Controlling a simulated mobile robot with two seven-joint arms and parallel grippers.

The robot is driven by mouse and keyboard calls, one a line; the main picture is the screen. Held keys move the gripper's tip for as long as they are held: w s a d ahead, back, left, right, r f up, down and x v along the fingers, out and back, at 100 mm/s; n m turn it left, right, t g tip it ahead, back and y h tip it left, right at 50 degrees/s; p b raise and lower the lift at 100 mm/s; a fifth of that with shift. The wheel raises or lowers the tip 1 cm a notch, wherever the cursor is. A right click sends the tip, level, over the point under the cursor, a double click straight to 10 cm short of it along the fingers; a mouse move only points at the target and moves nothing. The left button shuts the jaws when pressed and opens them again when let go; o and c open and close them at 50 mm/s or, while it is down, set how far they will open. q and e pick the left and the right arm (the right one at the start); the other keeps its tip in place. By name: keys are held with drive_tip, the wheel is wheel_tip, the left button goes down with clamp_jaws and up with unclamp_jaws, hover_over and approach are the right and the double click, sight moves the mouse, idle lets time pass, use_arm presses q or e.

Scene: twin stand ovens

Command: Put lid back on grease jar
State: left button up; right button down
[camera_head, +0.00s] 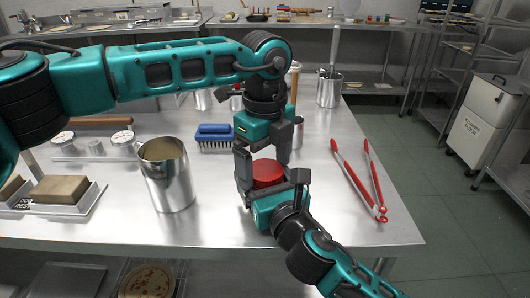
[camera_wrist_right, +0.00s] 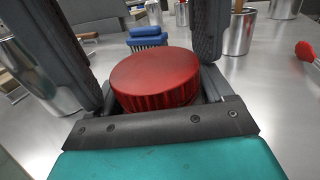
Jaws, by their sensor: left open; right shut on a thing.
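The red lid (camera_head: 268,173), round with a ribbed side, sits level between my grippers near the front of the steel table. It also shows up close in the right wrist view (camera_wrist_right: 158,78). My right gripper (camera_head: 272,183) reaches in from the front right and is shut on the grease jar beneath the lid. The jar's body is hidden by the lid and gripper, so I cannot see how the lid sits on it. My left gripper (camera_head: 263,155) points down from above, open, its fingers spread on either side of the lid.
A metal can (camera_head: 167,178) stands to the left, with a blue brush (camera_head: 214,134) behind it. Red-handled tongs (camera_head: 360,180) lie to the right. A sharpening stone (camera_head: 60,190) is at the far left. Another steel container (camera_head: 329,90) stands behind.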

use_arm(q)
drive_tip(key=c, duration=1)
drive_tip(key=o, duration=1.1)
drive_tip(key=shift+r, duration=0.1)
drive_tip(key=shift+r, duration=2.15)
drive_tip(key=shift+o, duration=0.3)
wheel_tip(320, 180, up, 12)
